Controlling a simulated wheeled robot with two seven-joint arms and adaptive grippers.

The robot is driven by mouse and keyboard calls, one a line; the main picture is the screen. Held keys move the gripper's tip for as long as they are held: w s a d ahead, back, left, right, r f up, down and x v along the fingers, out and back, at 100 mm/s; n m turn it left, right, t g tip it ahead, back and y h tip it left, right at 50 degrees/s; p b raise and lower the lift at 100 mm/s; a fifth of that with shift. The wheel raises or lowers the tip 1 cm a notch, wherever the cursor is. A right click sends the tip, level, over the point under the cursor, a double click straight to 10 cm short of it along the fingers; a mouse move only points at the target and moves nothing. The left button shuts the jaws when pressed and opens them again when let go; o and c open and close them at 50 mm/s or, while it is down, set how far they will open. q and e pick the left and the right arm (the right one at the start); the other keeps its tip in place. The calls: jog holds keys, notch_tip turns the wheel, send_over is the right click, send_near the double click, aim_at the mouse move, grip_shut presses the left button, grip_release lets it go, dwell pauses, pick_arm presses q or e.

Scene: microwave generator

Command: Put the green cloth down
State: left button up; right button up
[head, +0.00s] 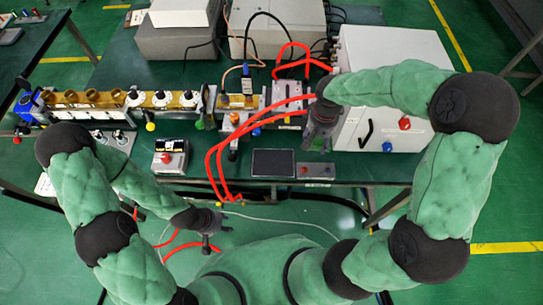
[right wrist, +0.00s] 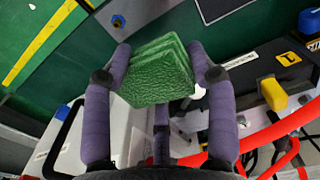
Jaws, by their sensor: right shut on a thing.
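The green cloth (right wrist: 158,72) is a folded, textured stack in the right wrist view. It sits between the purple-grey fingers of my right gripper (right wrist: 160,75), which is shut on it and holds it by two opposite sides. In the head view my right gripper (head: 319,136) points down over the bench beside the left edge of the white box. The cloth is mostly hidden by the gripper there. My left gripper (head: 207,238) hangs low in front of the bench's front edge, away from the cloth; its finger opening is unclear.
The white box (head: 392,50) with a black handle stands right of my right gripper. Red hoses (head: 222,150) loop over the bench just left of it. A dark flat panel (head: 273,163) lies at the front. Bare green bench top (head: 345,170) shows near the front edge.

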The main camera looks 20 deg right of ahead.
jog(key=shift+s, duration=0.1)
jog(key=w+a+f+b, duration=0.2)
jog(key=a+f, duration=0.2)
jog(key=a, duration=0.4)
jog(key=b, duration=0.2)
send_over(273, 163)
jog(key=d, duration=0.1)
jog(key=f, duration=0.4)
jog(key=shift+s+d+f, duration=0.1)
jog(key=shift+d+f, duration=0.1)
jog(key=shift+f, duration=0.05)
jog(key=shift+a+f, duration=0.45)
jog(key=shift+f, duration=0.05)
jog(key=f, duration=0.1)
jog(key=f+b, duration=0.1)
jog(key=f, duration=0.1)
jog(key=shift+w+a+f, duration=0.15)
jog(key=shift+w+a, duration=0.05)
jog(key=shift+a, duration=0.05)
